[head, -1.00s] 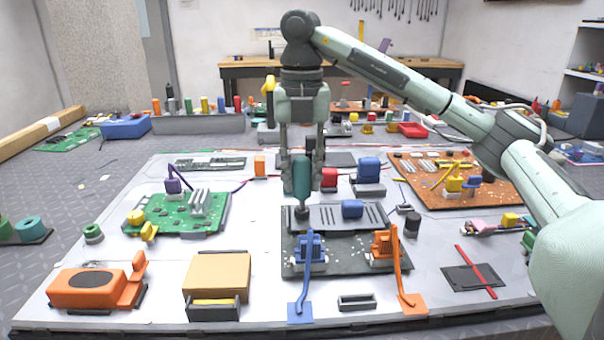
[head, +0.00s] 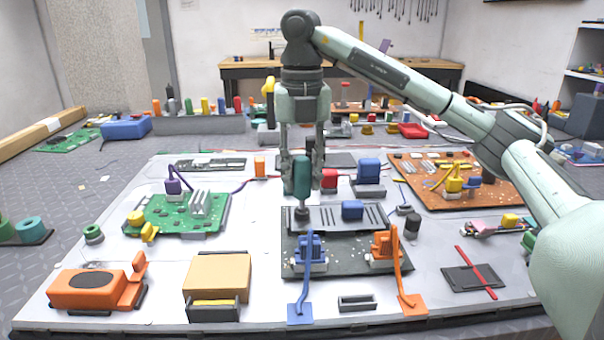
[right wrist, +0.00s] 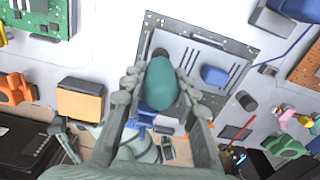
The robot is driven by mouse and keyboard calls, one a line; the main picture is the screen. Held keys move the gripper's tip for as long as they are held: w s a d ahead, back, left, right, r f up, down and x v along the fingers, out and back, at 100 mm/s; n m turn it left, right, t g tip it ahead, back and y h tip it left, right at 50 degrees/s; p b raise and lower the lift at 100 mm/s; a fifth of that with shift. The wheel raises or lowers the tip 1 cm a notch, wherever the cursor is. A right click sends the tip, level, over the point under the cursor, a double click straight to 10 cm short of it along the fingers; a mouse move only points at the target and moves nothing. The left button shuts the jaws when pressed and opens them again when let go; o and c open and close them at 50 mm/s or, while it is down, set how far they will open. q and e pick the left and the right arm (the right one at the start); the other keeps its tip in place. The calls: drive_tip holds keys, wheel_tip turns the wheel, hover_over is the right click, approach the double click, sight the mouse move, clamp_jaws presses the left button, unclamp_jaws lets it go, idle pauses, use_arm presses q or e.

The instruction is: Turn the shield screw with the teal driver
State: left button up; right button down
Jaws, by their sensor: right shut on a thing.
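The teal driver (head: 302,178) stands upright in my right gripper (head: 303,172), which is shut on its handle. It also shows in the right wrist view (right wrist: 162,84), between the fingers of the gripper (right wrist: 161,97). The driver's dark lower end (head: 302,212) is at the left part of the grey slotted shield (head: 335,216) on the dark board (head: 345,259). The shield (right wrist: 193,60) also shows in the right wrist view. The shield screw itself is hidden under the driver. My left gripper is not in view.
A blue block (head: 352,209) sits on the shield. Blue (head: 309,247) and orange (head: 386,242) connectors with cables stand at the board's front. A green board (head: 178,213) lies left, an orange-brown board (head: 460,178) right.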

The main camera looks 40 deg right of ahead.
drive_tip(key=shift+r, duration=0.15)
drive_tip(key=shift+r, duration=0.6)
drive_tip(key=n, duration=0.4)
drive_tip(key=shift+n, duration=0.4)
drive_tip(key=shift+n, duration=0.7)
drive_tip(key=n, duration=0.3)
drive_tip(key=shift+n, duration=0.3)
